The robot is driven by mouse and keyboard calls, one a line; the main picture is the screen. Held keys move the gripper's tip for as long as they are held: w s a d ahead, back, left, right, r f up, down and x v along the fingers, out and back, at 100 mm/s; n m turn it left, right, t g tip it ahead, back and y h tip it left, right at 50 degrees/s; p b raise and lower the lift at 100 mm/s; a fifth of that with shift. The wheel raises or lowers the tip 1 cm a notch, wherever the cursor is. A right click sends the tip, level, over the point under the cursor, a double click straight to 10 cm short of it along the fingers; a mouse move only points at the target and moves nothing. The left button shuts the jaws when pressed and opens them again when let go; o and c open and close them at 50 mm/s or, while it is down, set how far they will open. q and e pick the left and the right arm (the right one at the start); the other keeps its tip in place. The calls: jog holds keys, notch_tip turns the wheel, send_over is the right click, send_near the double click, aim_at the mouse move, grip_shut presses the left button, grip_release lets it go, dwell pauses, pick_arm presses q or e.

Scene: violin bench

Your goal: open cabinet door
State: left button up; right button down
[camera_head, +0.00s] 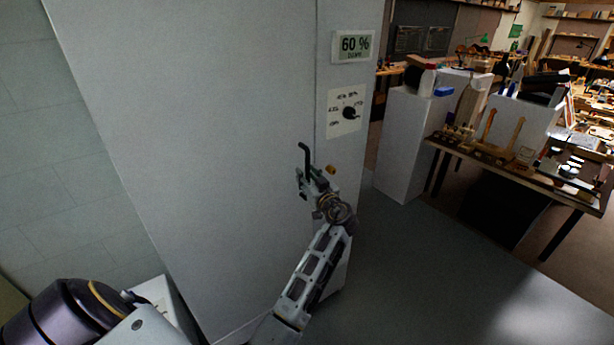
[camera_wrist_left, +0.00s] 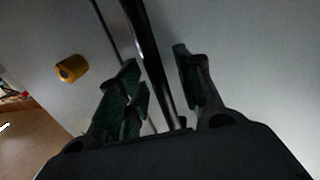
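The cabinet door (camera_head: 210,130) is a large plain light-grey panel, and it looks flush with the frame strip (camera_head: 343,60) on its right. Its handle (camera_head: 306,152) is a thin black bar near the door's right edge, with a bent top end. My left gripper (camera_head: 312,183) is at the handle, hiding its lower part. In the left wrist view, the dark handle (camera_wrist_left: 150,50) runs between the two open fingers of my left gripper (camera_wrist_left: 160,88), with a visible gap on each side. My right gripper is in neither view.
The frame carries a "60 %" display (camera_head: 354,46) and a dial (camera_head: 350,112). An orange-yellow knob (camera_wrist_left: 71,68) sits beside the gripper. A white block (camera_head: 405,145) and a cluttered workbench (camera_head: 540,180) stand to the right. Grey floor (camera_head: 420,275) is clear in front.

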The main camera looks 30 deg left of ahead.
pick_arm(q)
grip_shut()
